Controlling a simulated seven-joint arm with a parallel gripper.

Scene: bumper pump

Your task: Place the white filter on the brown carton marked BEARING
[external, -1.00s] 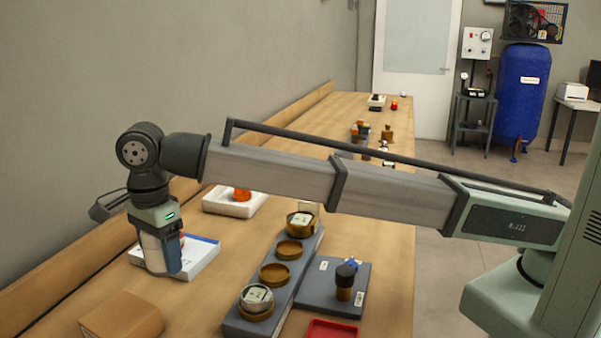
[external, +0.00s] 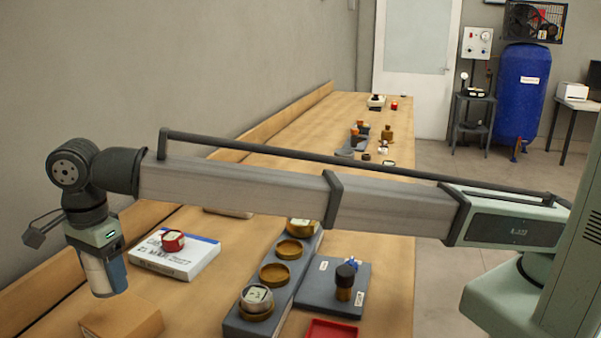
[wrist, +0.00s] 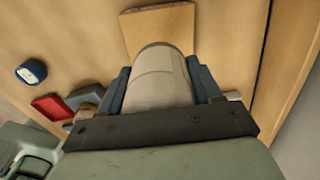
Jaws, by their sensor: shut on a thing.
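The white filter (wrist: 158,80) is a pale cylinder held between the two blue fingers of my gripper (wrist: 160,88) in the wrist view. In the external view my gripper (external: 105,275) is at the far left, tilted, with the filter (external: 97,274) in it. The brown carton (external: 122,318) lies on the bench just below and to the right of the filter. The carton also shows in the wrist view (wrist: 157,27), partly hidden behind the filter. I cannot read any marking on it. The filter appears above the carton; I cannot tell whether they touch.
A white box (external: 175,257) with a red-rimmed gauge (external: 173,240) on it lies behind the carton. A dark rack (external: 240,322) with brown rings stands to the right, beside a grey plate (external: 320,293) and a red tray (external: 332,331). The wall is at left.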

